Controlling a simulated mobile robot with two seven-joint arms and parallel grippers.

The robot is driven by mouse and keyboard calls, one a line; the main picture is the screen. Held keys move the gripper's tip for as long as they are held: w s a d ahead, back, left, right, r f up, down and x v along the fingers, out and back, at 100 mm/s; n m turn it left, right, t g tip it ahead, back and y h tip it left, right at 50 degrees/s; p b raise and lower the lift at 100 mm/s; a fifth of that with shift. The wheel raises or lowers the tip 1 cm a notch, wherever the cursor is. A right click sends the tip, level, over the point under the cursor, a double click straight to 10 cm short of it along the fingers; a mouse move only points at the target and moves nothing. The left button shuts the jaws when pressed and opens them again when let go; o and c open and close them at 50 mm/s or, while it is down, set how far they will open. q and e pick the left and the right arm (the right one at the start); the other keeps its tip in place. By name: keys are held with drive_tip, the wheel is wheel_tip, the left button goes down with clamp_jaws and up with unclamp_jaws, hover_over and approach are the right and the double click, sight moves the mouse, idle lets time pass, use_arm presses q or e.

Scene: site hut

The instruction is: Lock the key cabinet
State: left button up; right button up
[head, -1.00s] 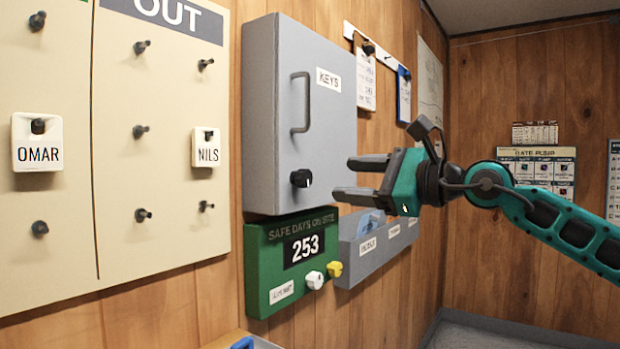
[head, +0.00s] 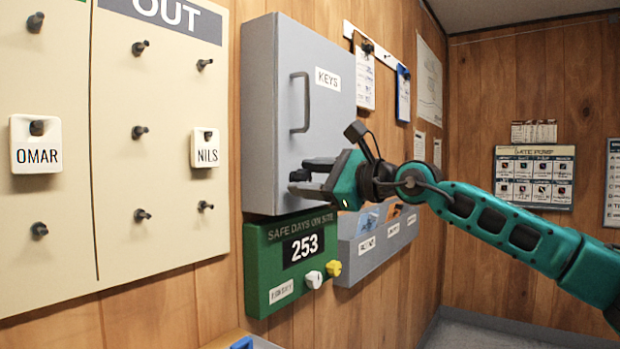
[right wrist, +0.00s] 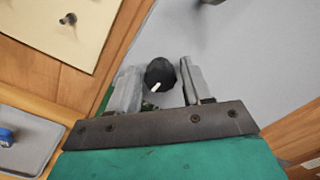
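The grey key cabinet (head: 300,110) hangs on the wood wall with its door closed, a KEYS label and a bar handle (head: 301,102). Its black lock knob (right wrist: 160,73) sits low on the door and has a white mark. My right gripper (head: 312,180) is at the knob, one finger on either side of it. In the right wrist view the knob lies between the open fingers, with a narrow gap showing on both sides. In the head view the fingers hide much of the knob. My left gripper is not in view.
A green SAFE DAYS sign (head: 262,262) with white and yellow knobs is just below the cabinet. A grey wall holder (head: 350,262) is right of it. The IN/OUT board (head: 165,250) is at left, clipboards (head: 364,75) at right.

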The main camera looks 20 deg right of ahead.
drive_tip(key=c, duration=0.8)
drive_tip(key=shift+m, duration=0.4)
drive_tip(key=shift+m+b, duration=0.35)
drive_tip(key=shift+m, duration=0.65)
drive_tip(key=m, duration=0.4)
drive_tip(key=shift+w+m, duration=0.1)
drive_tip(key=shift+m, duration=0.2)
drive_tip(key=m+p, duration=0.1)
drive_tip(key=m, duration=0.4)
drive_tip(key=shift+d+r, duration=0.1)
drive_tip(key=shift+r, duration=0.05)
drive_tip(key=m+p, duration=0.1)
drive_tip(key=m, duration=0.3)
drive_tip(key=shift+d+m+p, duration=0.1)
drive_tip(key=shift+m+p, duration=0.3)
drive_tip(key=shift+m, duration=0.2)
